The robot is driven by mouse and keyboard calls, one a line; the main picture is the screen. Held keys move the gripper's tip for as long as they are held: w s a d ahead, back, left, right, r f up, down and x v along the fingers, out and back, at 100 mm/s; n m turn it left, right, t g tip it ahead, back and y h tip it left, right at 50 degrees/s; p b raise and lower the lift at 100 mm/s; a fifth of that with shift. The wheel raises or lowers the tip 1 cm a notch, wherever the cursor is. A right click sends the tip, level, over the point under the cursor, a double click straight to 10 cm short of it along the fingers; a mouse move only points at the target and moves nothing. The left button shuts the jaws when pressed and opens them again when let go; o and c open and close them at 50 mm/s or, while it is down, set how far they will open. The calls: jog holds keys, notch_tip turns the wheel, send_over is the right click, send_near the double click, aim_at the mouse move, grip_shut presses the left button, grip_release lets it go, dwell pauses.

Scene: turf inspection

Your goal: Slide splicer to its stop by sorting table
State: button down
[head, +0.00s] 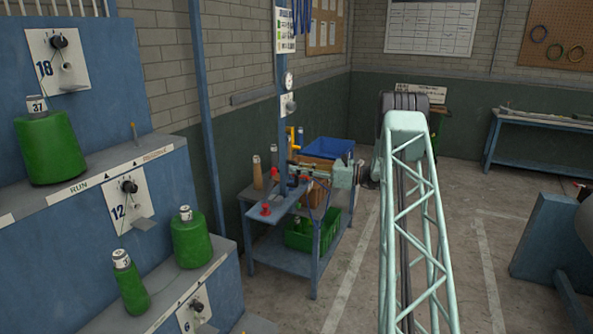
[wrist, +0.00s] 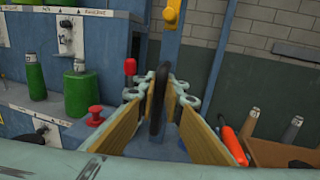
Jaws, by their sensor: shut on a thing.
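My gripper (wrist: 158,110) fills the middle of the wrist view, its tan-padded fingers on either side of a dark, upright ring-shaped part (wrist: 158,85) seen nearly edge-on. It is shut on that part. In the head view my gripper (head: 305,166) is small, beside the blue post and above the sorting table (head: 265,207). I cannot clearly make out the splicer's body or its stop; whether the dark part belongs to the splicer is unclear. A red knob (wrist: 95,115) is left of my fingers, and an orange handle-like piece (wrist: 235,145) is on the right.
A blue post (head: 283,110) with a yellow fitting (head: 290,136) rises at the table. A blue bin (head: 330,148) and brown box (head: 320,168) sit behind; a green crate (head: 300,235) is below. The creel rack (head: 150,165) stands left. Floor to the right is open.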

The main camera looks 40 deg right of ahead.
jog(key=shift+w+d+r, duration=0.1)
jog(key=shift+d+r, duration=0.1)
jog(key=shift+r, duration=0.15)
jog(key=c, duration=2.7)
grip_release()
jog(key=shift+d+f, duration=0.15)
jog(key=shift+f, duration=0.1)
jog(key=v, duration=1.2)
